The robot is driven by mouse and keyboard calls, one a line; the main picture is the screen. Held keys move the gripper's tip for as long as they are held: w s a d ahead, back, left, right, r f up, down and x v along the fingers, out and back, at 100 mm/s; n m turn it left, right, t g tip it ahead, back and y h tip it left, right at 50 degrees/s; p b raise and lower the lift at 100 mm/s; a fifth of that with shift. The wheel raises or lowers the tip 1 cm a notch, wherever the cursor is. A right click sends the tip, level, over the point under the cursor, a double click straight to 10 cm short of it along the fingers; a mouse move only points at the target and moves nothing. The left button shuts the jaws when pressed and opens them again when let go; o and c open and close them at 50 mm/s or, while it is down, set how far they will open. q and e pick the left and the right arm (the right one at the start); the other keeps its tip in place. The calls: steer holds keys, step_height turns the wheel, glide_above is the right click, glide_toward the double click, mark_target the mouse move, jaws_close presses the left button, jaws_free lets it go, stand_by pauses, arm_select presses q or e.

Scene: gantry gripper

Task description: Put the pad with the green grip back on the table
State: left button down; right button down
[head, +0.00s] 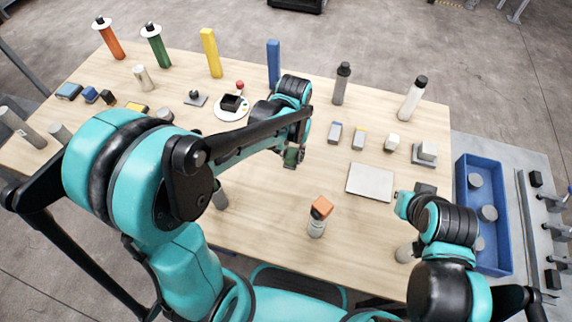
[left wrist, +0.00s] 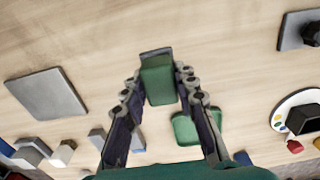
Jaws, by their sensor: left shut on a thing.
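My left gripper (head: 294,152) is above the middle of the wooden table (head: 265,200). In the left wrist view its two fingers (left wrist: 161,84) are shut on the green grip (left wrist: 158,82) of the pad. A dark grey part of the pad (left wrist: 155,52) shows at the far end of the grip. The pad is apart from the tabletop, and its underside is hidden. A second green shape (left wrist: 185,128) shows beside the right finger; I cannot tell what it belongs to. My right arm is at the lower right of the head view, and its fingers cannot be made out.
A flat grey plate (head: 370,182) lies right of my left gripper. An orange-topped cylinder (head: 318,218) stands near the front. Small blocks (head: 359,138) and tall bottles (head: 412,98) are behind the plate. A blue bin (head: 463,200) is at the right. Bare table lies around the gripper.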

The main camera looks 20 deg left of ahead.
mark_target(286, 162)
arm_select(q)
steer(key=shift+a+f, duration=0.5)
steer(key=shift+a, duration=0.35)
steer(key=shift+f+b, duration=1.1)
steer(key=shift+f, duration=0.9)
steer(key=shift+f, duration=0.1)
steer(key=c, duration=1.2)
jaws_free()
step_height(286, 162, up, 12)
steer(key=p, duration=0.4)
steer(key=s+a+r+t, duration=0.1)
steer(key=s+t, duration=0.1)
steer(key=s, duration=0.1)
steer(key=s+a+r+t, duration=0.2)
steer(key=s, duration=0.1)
steer(key=s+a+r+t, duration=0.1)
steer(key=s+t, duration=0.2)
steer(key=s, duration=0.1)
steer(key=shift+s+a+r, duration=0.1)
steer(key=shift+a+r, duration=0.05)
steer(key=shift+a, duration=0.2)
